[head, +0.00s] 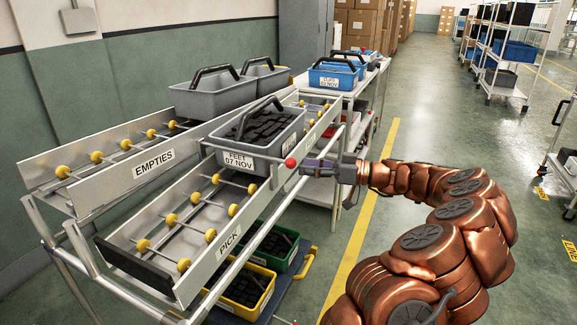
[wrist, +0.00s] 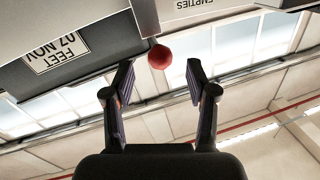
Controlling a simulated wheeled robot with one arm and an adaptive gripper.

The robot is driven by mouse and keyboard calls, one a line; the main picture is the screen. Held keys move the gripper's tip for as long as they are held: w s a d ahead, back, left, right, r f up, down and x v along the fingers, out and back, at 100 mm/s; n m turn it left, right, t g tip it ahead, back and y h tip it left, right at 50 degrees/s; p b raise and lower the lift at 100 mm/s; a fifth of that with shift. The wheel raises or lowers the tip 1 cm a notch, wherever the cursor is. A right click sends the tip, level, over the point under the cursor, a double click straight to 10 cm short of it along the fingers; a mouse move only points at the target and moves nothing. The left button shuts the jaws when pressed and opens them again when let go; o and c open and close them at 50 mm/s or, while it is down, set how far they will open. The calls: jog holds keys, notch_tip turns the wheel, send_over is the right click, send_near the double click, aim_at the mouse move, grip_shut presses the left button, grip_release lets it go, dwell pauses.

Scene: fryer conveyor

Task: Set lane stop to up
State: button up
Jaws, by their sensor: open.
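The lane stop is a grey bar (head: 240,152) across the PICK lane, with a red ball knob (head: 290,162) at its right end. The bar lies across the front of a grey tote (head: 293,128) labelled FEET 07 NOV, which holds dark parts. My gripper (head: 312,168) is open beside the knob, on the outer side of the PICK lane. In the wrist view the red knob (wrist: 160,57) shows between the two open fingertips, near their ends.
The PICK lane's lower end (head: 190,222) is empty, with yellow rollers. The EMPTIES lane (head: 150,165) runs behind it, with grey totes (head: 215,100) at its far end. Totes with green and yellow rims (head: 250,290) sit below.

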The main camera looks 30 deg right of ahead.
aim_at(290, 161)
jog(key=shift+x, duration=2.7)
grip_shut()
